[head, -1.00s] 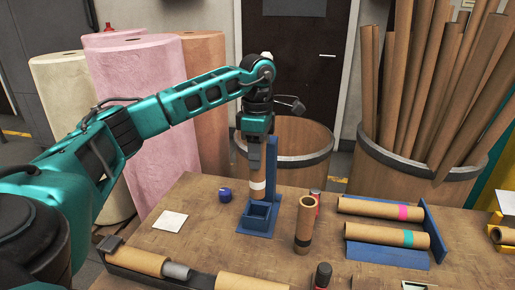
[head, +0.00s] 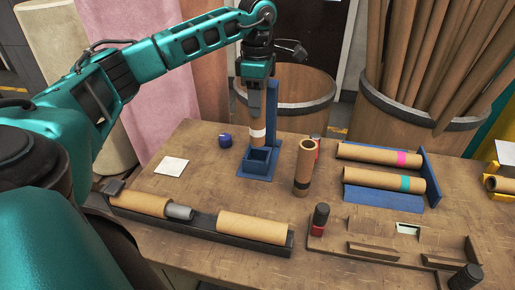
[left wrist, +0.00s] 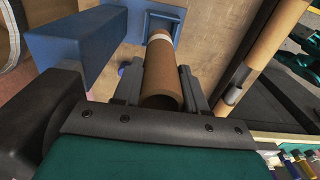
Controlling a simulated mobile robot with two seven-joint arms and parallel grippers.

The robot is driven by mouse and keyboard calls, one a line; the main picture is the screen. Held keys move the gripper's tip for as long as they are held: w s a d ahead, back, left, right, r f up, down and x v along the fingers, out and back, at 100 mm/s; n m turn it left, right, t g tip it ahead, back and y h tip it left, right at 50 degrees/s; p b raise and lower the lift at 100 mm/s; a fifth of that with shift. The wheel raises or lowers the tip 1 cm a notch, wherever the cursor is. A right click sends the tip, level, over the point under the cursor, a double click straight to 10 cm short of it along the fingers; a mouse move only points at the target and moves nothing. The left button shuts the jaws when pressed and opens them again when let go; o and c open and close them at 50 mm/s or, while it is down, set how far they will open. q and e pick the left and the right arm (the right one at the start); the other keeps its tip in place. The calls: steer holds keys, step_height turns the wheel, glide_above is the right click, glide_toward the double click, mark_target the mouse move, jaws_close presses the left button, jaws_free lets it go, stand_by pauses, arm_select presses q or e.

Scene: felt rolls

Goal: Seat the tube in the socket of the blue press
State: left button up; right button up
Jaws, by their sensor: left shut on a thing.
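The brown cardboard tube with a white band (head: 258,133) is upright in my left gripper (head: 256,108), which is shut on it. The blue press (head: 272,105) has a tall back column and a square socket (head: 259,158) at its foot. In the head view the tube's lower end is at the socket's far side; whether it is inside or just above is hidden. In the left wrist view the tube (left wrist: 164,72) runs between my fingers (left wrist: 160,88) towards the blue socket (left wrist: 158,14), with the column (left wrist: 75,45) beside it. My right gripper is not in view.
A dark-banded tube (head: 304,165) stands right of the press. Two tubes lie on a blue rack (head: 385,196). A blue round object (head: 225,140) and a white card (head: 171,166) lie left. A dark trough (head: 200,222) and a wooden fixture (head: 395,240) are in front.

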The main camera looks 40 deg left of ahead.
mark_target(258, 129)
arm_select(q)
steer(key=shift+f+b, duration=0.6)
steer(key=shift+f, duration=1)
steer(key=shift+f+b, duration=1.6)
steer(key=shift+f, duration=1.25)
stand_by(1.6)
steer(key=o, duration=1.3)
steer(key=shift+r, duration=0.2)
step_height(258, 129, up, 13)
steer(key=shift+f+p, duration=0.2)
steer(key=shift+p, duration=0.45)
